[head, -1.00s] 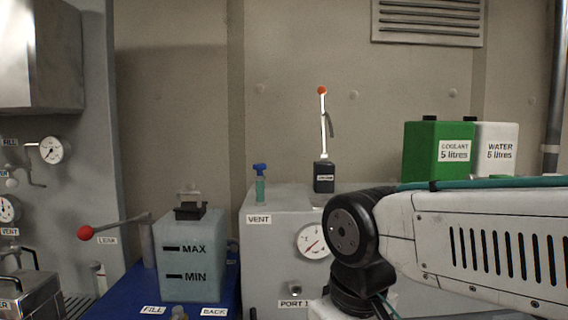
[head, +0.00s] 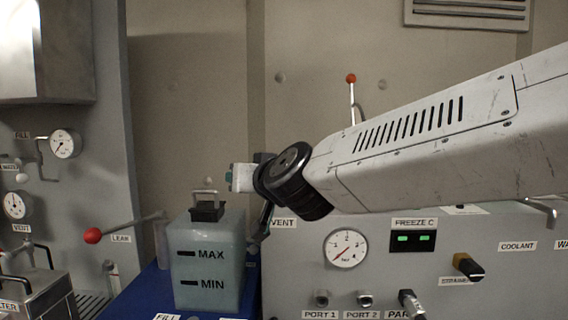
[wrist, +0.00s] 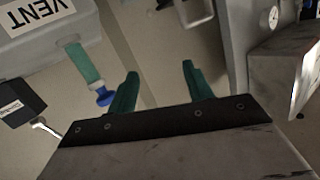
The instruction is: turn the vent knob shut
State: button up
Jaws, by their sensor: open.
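The vent knob is a blue cap (wrist: 104,97) on a green stem (wrist: 83,66), beside the white VENT label (wrist: 45,10) in the wrist view. My gripper (wrist: 160,68) is open there, its two teal fingers apart with nothing between them. The knob is just left of the left finger, apart from the grip gap; whether they touch I cannot tell. In the head view the VENT label (head: 283,223) shows on the grey cabinet (head: 300,260), but my arm hides the knob. My gripper's fingers are not clear in that view.
A translucent tank (head: 208,265) marked MAX and MIN stands on a blue surface, close left of the cabinet. A red-ended lever (head: 93,235) is further left. The cabinet front carries a gauge (head: 346,248), a display (head: 412,239) and a black knob (head: 467,266).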

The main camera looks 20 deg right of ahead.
jog(key=w+d+m+g+h, duration=0.1)
jog(key=w+d+m+h, duration=0.1)
jog(key=h, duration=0.3)
jog(key=w+d+r+m+g+h, duration=0.1)
jog(key=w+d+m+h, duration=0.1)
jog(key=d+m+h, duration=0.2)
jog(key=w+d+m+h, duration=0.2)
jog(key=d+m+h, duration=0.1)
jog(key=h, duration=0.3)
jog(key=shift+d+r+g, duration=0.25)
jog(key=shift+d+g, duration=0.1)
jog(key=shift+g, duration=0.05)
jog(key=c, duration=0.9)
